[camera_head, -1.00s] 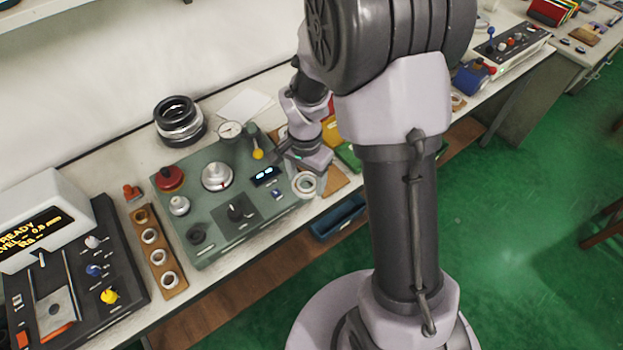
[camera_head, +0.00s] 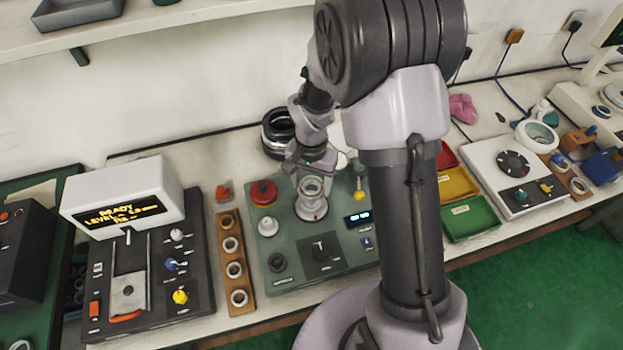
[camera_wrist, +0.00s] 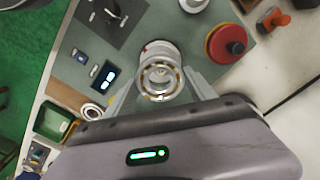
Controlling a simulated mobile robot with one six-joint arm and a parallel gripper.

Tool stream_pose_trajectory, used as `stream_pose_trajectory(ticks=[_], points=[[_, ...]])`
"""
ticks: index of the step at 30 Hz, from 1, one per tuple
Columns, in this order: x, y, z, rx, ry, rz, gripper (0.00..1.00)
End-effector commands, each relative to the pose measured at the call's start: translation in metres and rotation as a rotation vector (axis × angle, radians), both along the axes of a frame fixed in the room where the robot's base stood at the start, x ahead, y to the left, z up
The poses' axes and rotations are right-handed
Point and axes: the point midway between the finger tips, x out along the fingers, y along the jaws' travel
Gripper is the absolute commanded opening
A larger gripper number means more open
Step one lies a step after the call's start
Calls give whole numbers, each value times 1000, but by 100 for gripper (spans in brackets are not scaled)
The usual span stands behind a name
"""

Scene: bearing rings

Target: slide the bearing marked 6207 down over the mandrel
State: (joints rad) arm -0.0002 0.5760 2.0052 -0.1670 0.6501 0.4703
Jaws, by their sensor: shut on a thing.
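My gripper (camera_head: 311,172) is shut on a steel bearing ring (camera_head: 311,186), held over the green panel. The ring also shows in the wrist view (camera_wrist: 146,80), between the two fingers (camera_wrist: 160,86). The mandrel seems to be the round silver post (camera_head: 311,208) on the panel, in line below the ring. In the wrist view its pale round base (camera_wrist: 160,46) shows just beyond the ring, and something grey shows through the bore. I cannot tell whether ring and mandrel touch. No 6207 marking is legible.
A wooden strip with several rings (camera_head: 238,270) lies left.

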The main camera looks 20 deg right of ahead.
Motion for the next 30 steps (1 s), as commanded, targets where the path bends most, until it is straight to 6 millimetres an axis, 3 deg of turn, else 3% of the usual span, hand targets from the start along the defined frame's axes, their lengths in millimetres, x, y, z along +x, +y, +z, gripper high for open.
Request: stream_pose_trajectory(ticks=[1,4,30], points=[[0,0,-12,0,0,0,4],[0,0,-20,0,0,-1,4],[0,0,-22,1,-1,-1,4]])
